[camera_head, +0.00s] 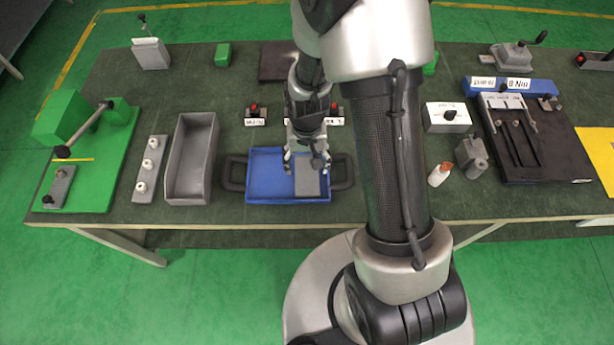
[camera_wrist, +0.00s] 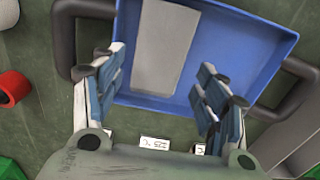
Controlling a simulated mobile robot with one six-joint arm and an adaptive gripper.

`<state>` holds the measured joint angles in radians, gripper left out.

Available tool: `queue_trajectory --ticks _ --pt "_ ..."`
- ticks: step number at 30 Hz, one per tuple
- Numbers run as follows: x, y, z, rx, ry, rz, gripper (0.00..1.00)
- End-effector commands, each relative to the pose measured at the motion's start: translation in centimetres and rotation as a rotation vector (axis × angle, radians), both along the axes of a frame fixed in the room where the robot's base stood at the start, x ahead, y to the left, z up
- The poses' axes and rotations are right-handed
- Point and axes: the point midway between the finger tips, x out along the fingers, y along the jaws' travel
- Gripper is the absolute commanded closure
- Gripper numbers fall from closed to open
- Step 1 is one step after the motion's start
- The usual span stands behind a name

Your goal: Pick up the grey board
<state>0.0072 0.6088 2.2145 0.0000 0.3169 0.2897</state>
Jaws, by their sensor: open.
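The grey board (camera_head: 309,178) is a flat rectangle lying in the right part of a blue tray (camera_head: 268,181) with dark side handles. In the wrist view the board (camera_wrist: 165,45) lies inside the blue tray (camera_wrist: 240,62), beyond my fingertips. My gripper (camera_head: 306,165) is over the tray, near the far end of the board. In the wrist view my gripper (camera_wrist: 161,75) is open, with its two fingers wide apart and nothing between them. The gripper hides part of the tray's far side in the head view.
A grey open bin (camera_head: 191,190) stands left of the tray. A green fixture (camera_head: 95,150) is far left.

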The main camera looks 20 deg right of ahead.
Motion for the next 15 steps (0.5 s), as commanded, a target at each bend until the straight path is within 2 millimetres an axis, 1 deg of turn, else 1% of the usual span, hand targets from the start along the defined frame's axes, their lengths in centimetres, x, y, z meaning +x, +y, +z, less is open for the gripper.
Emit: queue_trajectory --ticks 7,9,12,15 --pt "-0.7 0.1 -3.5 0.000 0.005 0.000 0.33" --pt "-0.7 0.1 -4.5 0.000 0.003 0.000 0.33" --pt "-0.6 0.1 -5.1 0.000 0.003 0.000 0.33" --pt "-0.6 0.1 -5.0 0.000 0.001 0.000 0.33"
